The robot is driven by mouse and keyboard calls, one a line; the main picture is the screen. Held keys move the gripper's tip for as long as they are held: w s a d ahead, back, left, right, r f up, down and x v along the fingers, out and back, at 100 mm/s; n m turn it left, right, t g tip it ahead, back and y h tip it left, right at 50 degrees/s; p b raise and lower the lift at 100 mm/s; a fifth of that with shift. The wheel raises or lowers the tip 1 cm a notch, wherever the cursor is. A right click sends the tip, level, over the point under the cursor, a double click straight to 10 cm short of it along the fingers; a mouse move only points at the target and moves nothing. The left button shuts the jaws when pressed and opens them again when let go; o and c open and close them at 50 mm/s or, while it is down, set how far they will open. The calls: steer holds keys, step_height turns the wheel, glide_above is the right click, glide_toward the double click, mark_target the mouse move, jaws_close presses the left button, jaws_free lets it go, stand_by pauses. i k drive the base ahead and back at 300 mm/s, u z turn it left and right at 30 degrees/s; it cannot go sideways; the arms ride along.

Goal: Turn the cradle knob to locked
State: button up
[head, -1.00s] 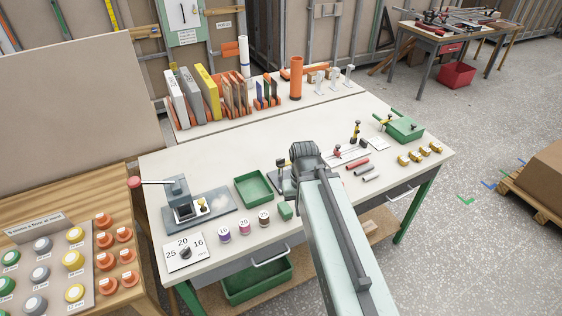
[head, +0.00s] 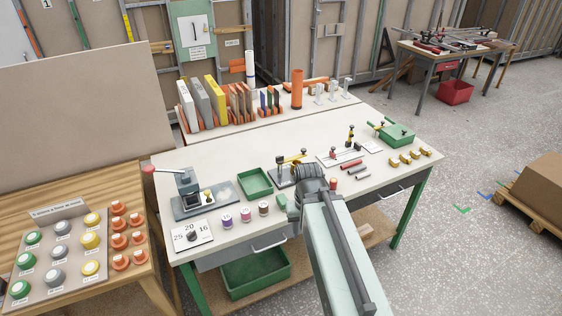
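A dark fixture (head: 283,180) with a yellow clamp arm (head: 293,158) and black-topped posts stands mid-table, just left of and behind the end of my arm. It may be the cradle, but I cannot tell; no knob marked locked is readable. A dark dial knob (head: 191,235) sits on a white plate marked 25, 20 and 16 at the table's front left. My pale green arm reaches in from the bottom and ends in a dark ribbed joint over the table's front middle. My gripper's fingers are hidden beyond or below that joint.
A grey press (head: 186,184) with a red-ended lever, a green tray (head: 255,183) and several small spools stand left of my arm. A green box (head: 397,134) and brass pieces lie right. A wooden table (head: 122,282) with coloured caps is at left.

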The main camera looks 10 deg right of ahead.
mark_target(279, 159)
steer(key=u, duration=0.5)
steer(key=i, duration=0.4)
steer(key=u, duration=0.8)
